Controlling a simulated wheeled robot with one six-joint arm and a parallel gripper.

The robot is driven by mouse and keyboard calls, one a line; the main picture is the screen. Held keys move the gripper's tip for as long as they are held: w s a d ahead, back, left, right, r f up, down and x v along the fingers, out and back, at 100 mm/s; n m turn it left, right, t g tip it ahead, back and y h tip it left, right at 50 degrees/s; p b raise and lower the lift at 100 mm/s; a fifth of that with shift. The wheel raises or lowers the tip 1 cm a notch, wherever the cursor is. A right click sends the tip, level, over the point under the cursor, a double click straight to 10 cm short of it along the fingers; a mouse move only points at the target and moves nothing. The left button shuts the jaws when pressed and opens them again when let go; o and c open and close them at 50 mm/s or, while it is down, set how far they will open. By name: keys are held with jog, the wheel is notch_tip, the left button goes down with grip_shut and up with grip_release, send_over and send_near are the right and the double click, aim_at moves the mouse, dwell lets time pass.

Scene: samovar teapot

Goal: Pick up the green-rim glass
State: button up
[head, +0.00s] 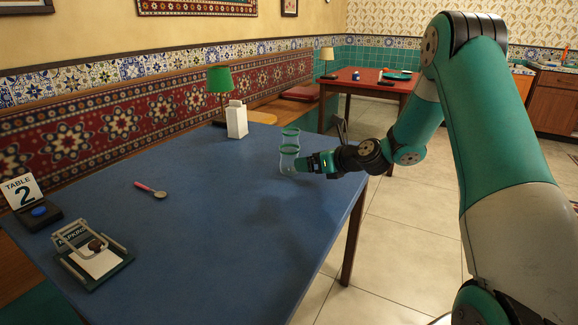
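Two clear glasses with greenish rims stand close together near the right edge of the blue table (205,215). The nearer glass (287,157) overlaps the farther glass (290,134) in the head view. Both rims look green, and I cannot tell a clear difference in colour. My gripper (301,163) is at the right side of the nearer glass, level with its lower half, pointing left. Its fingertips meet the glass outline in the picture. Whether they touch or surround it is too small to tell, and so is the finger opening.
A green-shaded lamp (220,81) and a white carton (236,120) stand behind the glasses. A pink-handled spoon (151,190), a napkin holder (93,255) and a table-number stand (29,203) are on the left. The middle and front of the table are bare.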

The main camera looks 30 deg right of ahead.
aim_at(292, 162)
jog(key=b+x, duration=0.1)
jog(key=x, duration=0.7)
jog(key=shift+w, duration=0.2)
jog(key=c, duration=1.1)
